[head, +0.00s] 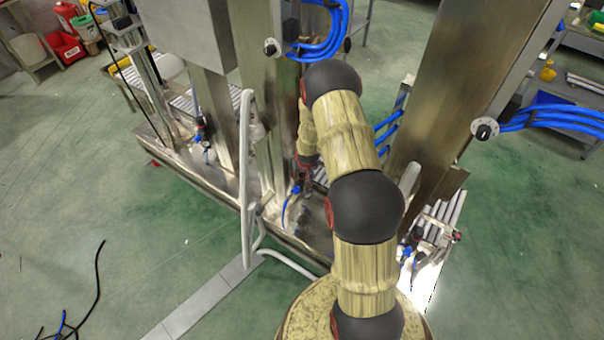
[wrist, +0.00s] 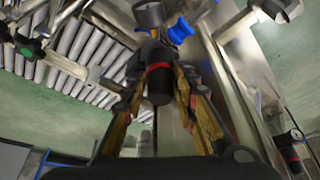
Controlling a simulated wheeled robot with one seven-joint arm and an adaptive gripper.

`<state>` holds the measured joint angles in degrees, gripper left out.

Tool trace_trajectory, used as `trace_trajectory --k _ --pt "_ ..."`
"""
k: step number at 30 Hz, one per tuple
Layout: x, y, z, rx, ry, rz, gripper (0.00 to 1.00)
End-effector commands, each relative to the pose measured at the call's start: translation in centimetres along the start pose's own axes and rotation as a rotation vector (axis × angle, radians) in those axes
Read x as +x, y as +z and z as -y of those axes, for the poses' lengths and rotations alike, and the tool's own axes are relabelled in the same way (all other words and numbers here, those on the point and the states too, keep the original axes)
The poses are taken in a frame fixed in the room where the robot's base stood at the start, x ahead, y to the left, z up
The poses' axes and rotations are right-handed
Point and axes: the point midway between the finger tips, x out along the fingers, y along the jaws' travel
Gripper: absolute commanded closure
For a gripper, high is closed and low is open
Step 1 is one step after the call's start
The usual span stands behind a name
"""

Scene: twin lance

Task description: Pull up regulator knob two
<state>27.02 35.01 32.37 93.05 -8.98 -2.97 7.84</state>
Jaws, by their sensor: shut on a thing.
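Regulator knob two appears to be the black knob (wrist: 160,88) with a red ring in the middle of the wrist view. A round gauge (wrist: 149,14) and a blue fitting (wrist: 180,30) sit just above it. My gripper (wrist: 159,72) has one finger on each side of the knob and is shut on it. In the head view my gripper (head: 306,172) is low behind my arm, beside the middle steel column, and is mostly hidden. I cannot tell whether the knob is up or down.
Another regulator (head: 203,132) stands to the left and one (head: 414,238) to the right. A white bent tube rail (head: 246,180) stands left of my arm. Steel columns (head: 440,100) flank the arm. Rollers (wrist: 80,55) lie at the left of the wrist view.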

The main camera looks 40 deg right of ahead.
Motion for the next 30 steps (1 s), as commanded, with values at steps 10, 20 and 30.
trace_trajectory --k 10,20,30 --pt "0.0 0.0 0.0 -0.001 0.0 0.0 1.0" --pt "-1.2 -0.6 0.0 -0.001 0.0 0.0 1.0" --pt "-1.2 -0.7 0.0 -0.001 0.0 -0.003 0.7"
